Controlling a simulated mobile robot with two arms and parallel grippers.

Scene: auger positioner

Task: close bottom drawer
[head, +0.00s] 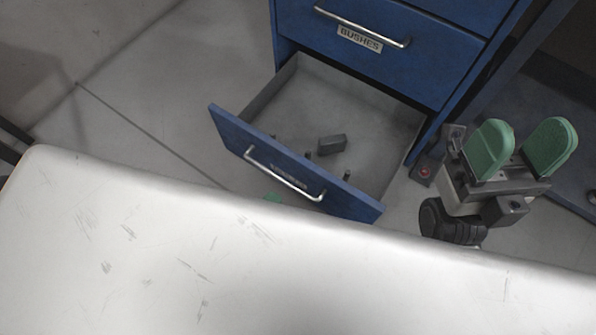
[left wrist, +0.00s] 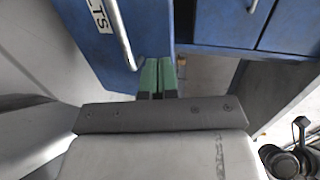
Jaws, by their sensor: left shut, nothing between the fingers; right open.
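The bottom drawer (head: 375,205) of the blue cabinet is pulled well out. Its blue front has a metal bar handle (head: 285,178) and a label. My left gripper shows in the head view only as a green tip (head: 272,198) just in front of the drawer front; the rest is hidden behind the white surface. In the left wrist view its green fingers (left wrist: 158,76) are shut and empty, close to the edge of the blue front (left wrist: 155,30); contact cannot be told. My right gripper (head: 521,147) is open and empty, right of the drawer.
A drawer labelled BUSHES (head: 400,62) above is shut. A dark block (head: 332,144) and several small dark pieces lie inside the open drawer. A scuffed white surface (head: 230,270) fills the foreground. Grey floor (head: 150,75) left of the cabinet is clear.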

